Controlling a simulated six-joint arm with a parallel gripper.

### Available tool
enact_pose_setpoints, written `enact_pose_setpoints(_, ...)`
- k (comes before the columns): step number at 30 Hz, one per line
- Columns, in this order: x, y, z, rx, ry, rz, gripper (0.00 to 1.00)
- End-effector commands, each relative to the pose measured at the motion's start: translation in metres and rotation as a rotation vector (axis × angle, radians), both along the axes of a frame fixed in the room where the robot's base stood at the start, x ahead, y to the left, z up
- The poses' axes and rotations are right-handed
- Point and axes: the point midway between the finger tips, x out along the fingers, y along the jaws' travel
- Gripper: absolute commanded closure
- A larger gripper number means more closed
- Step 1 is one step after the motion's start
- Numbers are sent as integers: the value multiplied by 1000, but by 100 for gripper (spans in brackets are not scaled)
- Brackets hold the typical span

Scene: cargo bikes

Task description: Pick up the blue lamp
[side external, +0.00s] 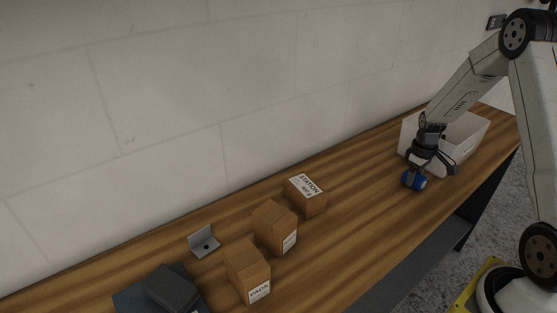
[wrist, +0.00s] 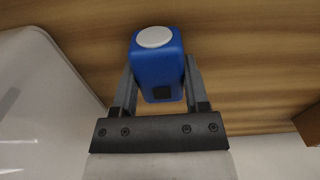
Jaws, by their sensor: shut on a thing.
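The blue lamp (side external: 414,180) is a small blue block with a pale round face. It shows at the right of the side view, at or just above the wooden table, in front of the white bin. In the wrist view the blue lamp (wrist: 158,70) sits between the two fingers, its pale disc toward the top and a small dark square low on its side. My gripper (wrist: 158,80) is shut on it, with one finger on each side. In the side view my gripper (side external: 424,168) reaches down to the lamp. I cannot tell whether the lamp touches the table.
A white bin (side external: 466,150) stands right behind my gripper. Several cardboard boxes, one of them here (side external: 306,195), stand left of centre. A grey metal bracket (side external: 204,242) and a dark case (side external: 171,288) lie further left. The table (side external: 365,215) is clear between boxes and lamp.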

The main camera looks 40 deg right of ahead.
Motion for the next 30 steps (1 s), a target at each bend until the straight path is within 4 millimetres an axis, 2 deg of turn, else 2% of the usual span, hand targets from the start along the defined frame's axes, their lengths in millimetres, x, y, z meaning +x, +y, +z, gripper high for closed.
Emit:
enact_pose_setpoints(9, 0, 0, 29, -3, -4, 1, 100)
enact_pose_setpoints(23, -38, 22, 80, -3, -4, 1, 100)
enact_pose_setpoints(30, -67, 40, 99, -2, -2, 0, 100)
